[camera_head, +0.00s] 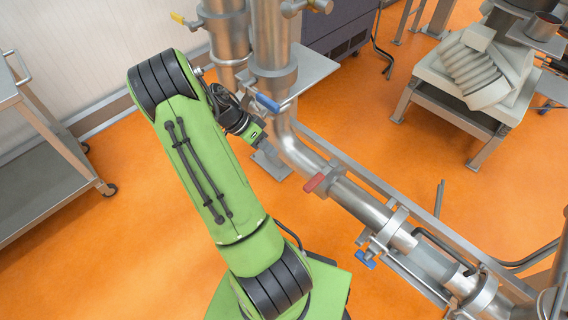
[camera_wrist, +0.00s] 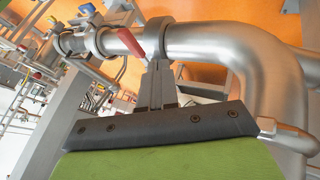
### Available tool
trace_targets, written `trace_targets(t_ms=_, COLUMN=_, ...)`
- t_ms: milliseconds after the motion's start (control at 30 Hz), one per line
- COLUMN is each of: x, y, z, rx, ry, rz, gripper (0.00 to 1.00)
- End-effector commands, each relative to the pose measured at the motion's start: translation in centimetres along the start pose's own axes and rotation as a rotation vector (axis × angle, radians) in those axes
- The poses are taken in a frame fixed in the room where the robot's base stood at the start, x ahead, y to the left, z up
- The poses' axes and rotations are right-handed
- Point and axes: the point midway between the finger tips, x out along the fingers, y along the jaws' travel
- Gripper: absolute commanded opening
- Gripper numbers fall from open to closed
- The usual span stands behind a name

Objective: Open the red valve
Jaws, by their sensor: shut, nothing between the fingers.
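The red valve handle (camera_head: 314,182) is on the steel pipe, just past its bend, in the head view. In the wrist view the red handle (camera_wrist: 131,43) slants across the pipe, just above and left of my fingertips. My gripper (camera_head: 264,144) is left of the bend in the head view, up and left of the handle and apart from it. In the wrist view my gripper (camera_wrist: 160,67) has its fingers together with nothing between them. Whether the fingertips touch the handle is hard to tell there.
The curved steel pipe (camera_head: 293,148) runs close beside my gripper. A blue handle (camera_head: 267,102) is above it, and another blue handle (camera_head: 366,260) is lower right. A yellow handle (camera_head: 178,18) is at upper left. A steel cart (camera_head: 40,190) stands left, with clear orange floor between.

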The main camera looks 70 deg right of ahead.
Motion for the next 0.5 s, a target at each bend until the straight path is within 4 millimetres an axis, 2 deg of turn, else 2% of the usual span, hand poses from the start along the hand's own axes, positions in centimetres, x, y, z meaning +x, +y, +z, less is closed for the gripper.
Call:
trace_targets(t_ms=167, x=0.0, y=0.0, z=0.0, rx=-0.002, ry=-0.001, rz=-0.001, gripper=0.00)
trace_targets(t_ms=267, x=0.7, y=0.0, z=0.0, rx=-0.003, ry=-0.001, rz=0.000, gripper=0.00)
trace_targets(t_ms=500, x=5.6, y=0.0, z=0.1, rx=-0.003, ry=-0.003, rz=0.002, gripper=0.00)
